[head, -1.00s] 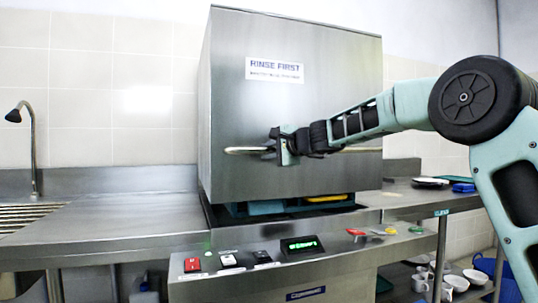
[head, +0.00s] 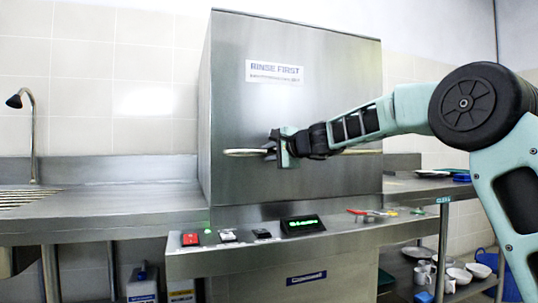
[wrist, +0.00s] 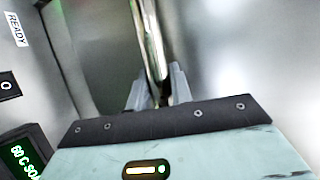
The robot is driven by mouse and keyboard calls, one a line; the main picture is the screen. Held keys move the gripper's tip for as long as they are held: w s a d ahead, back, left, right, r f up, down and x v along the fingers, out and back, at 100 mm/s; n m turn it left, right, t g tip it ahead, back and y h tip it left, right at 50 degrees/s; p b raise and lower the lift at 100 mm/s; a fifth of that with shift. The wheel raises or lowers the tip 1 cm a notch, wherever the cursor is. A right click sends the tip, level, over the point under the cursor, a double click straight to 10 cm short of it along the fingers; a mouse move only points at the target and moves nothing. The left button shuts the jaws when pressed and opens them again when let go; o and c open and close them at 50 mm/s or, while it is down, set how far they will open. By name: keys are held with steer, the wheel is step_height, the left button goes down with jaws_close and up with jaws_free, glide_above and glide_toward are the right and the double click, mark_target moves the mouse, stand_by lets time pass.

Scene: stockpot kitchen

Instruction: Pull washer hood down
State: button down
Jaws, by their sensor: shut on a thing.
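The washer hood (head: 290,110) is a tall stainless steel box with a "RINSE FIRST" label. Its lower edge is at the level of the worktop behind the control panel, and no gap shows under it. A horizontal bar handle (head: 243,152) crosses its front. My gripper (head: 272,147) is at the middle of the handle and is shut on it. In the wrist view the two grey fingers (wrist: 158,88) are on either side of the shiny bar (wrist: 150,40).
The control panel (head: 270,240) with red, white and black buttons and a green display (head: 303,225) juts out below the hood. A steel counter (head: 110,215) with a tap (head: 30,130) is at left. Dishes (head: 455,275) sit on a lower right shelf.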

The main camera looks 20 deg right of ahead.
steer(key=c, duration=1.3)
jaws_free()
steer(key=shift+f, duration=0.5)
steer(key=shift+o, duration=0.2)
steer(key=shift+r, duration=0.15)
steer(key=shift+s+d+r, duration=0.1)
steer(key=shift+s, duration=0.1)
steer(key=b+v, duration=0.1)
steer(key=v, duration=1.6)
steer(key=shift+b, duration=0.3)
